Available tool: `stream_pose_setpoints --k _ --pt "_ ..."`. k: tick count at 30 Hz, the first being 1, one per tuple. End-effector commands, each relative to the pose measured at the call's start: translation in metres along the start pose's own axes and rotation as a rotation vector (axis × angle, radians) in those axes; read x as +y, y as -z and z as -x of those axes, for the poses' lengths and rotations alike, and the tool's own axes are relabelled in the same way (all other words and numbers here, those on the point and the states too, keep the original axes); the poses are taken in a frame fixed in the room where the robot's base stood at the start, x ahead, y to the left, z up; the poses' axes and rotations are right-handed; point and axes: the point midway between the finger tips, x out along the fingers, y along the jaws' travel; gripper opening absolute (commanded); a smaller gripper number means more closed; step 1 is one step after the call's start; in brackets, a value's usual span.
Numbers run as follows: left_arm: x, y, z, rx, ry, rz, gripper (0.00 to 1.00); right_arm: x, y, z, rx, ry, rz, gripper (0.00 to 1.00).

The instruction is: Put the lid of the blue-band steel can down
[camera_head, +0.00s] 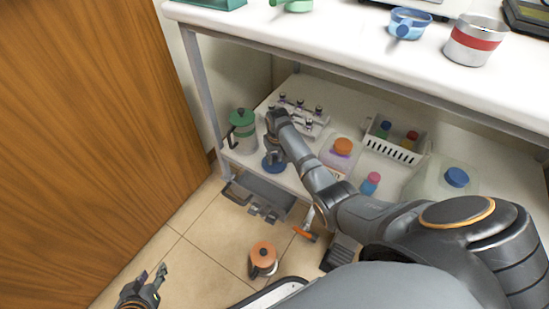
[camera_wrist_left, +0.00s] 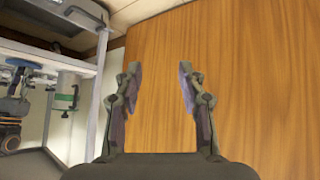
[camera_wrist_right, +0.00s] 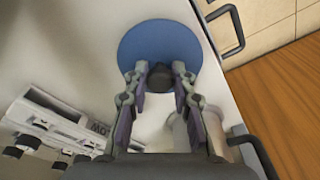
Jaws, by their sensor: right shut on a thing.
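My right gripper (camera_head: 274,150) reaches into the lower shelf and is shut on the dark knob of a round blue lid (camera_head: 275,164). In the right wrist view the lid (camera_wrist_right: 160,42) looks flat and level, at or just above the white shelf near its front edge; I cannot tell if it touches. The body of the blue-band steel can is not clearly seen. My left gripper (camera_head: 150,283) is open and empty at the lower left; its spread fingers also show in the left wrist view (camera_wrist_left: 160,85), facing the wooden door.
A green-lidded steel can (camera_head: 243,131) stands left of the lid. A vial rack (camera_head: 318,122), an orange-capped jug (camera_head: 340,155) and a white basket (camera_head: 393,150) stand on the shelf. An orange-lidded can (camera_head: 263,258) is on the floor. The upper tabletop (camera_head: 300,32) overhangs the shelf.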

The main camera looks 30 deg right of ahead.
Motion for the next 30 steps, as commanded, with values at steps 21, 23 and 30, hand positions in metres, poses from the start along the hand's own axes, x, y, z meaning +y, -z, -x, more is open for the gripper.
stream_pose_setpoints --k 21,23,30 --pt "0.002 -0.021 0.005 -0.096 -0.005 0.005 0.40 0.000 0.000 0.011 -0.001 0.000 0.000 0.48" --pt "0.002 -0.035 0.009 -0.159 -0.008 0.008 0.40 0.000 0.001 0.018 0.000 0.000 0.000 0.48" --pt "0.003 -0.064 0.036 -0.400 -0.006 0.004 0.40 0.001 0.002 0.066 0.004 -0.001 0.000 0.48"
